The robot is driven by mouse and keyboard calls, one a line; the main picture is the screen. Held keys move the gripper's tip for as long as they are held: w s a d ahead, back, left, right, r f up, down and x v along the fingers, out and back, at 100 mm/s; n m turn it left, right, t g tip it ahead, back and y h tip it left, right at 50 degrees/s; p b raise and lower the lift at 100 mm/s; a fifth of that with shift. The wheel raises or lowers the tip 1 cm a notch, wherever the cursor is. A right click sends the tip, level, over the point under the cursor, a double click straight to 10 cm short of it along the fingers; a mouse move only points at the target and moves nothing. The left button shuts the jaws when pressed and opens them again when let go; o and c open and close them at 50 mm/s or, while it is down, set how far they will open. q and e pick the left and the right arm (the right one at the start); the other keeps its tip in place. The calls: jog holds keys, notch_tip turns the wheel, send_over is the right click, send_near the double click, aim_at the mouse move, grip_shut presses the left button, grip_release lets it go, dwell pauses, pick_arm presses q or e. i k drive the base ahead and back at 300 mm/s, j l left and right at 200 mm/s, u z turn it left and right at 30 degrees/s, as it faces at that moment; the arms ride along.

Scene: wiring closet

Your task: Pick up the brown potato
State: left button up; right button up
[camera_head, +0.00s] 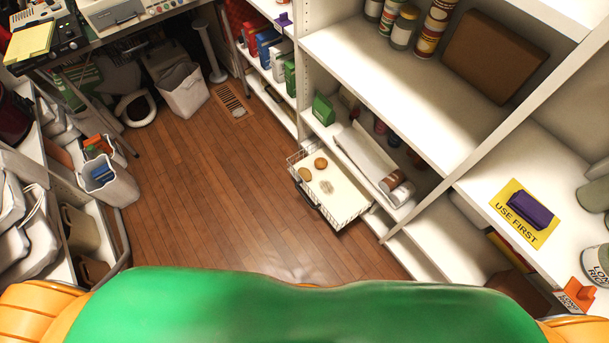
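A wire drawer (351,223) is pulled out low from the white shelving, with a pale liner (337,203) inside. Three small roundish things lie on the liner. One is a brown potato-like lump (320,163) near the back. A lighter tan lump (305,174) lies to its left. A pale, mottled lump (326,187) lies in front of them and is hard to make out. A dark handle (308,198) shows on the drawer's left side. Neither of my grippers is in view.
The wooden floor (220,190) left of the drawer is clear. White shelves (400,80) with cans and boxes rise at right. A purple object (530,209) lies on a yellow "USE FIRST" sign (510,215). White bins (113,185) stand at left.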

aim_at(304, 173)
jog(key=i+j+z, duration=0.25)
jog(key=j+z, duration=0.15)
jog(key=i+j+z, duration=0.15)
jog(key=j+z, duration=0.25)
jog(key=j, duration=0.15)
jog(key=i+j+z, duration=0.1)
jog(key=j+z, duration=0.3)
jog(key=j, duration=0.15)
jog(key=j+z, duration=0.4)
jog(key=j, duration=0.15)
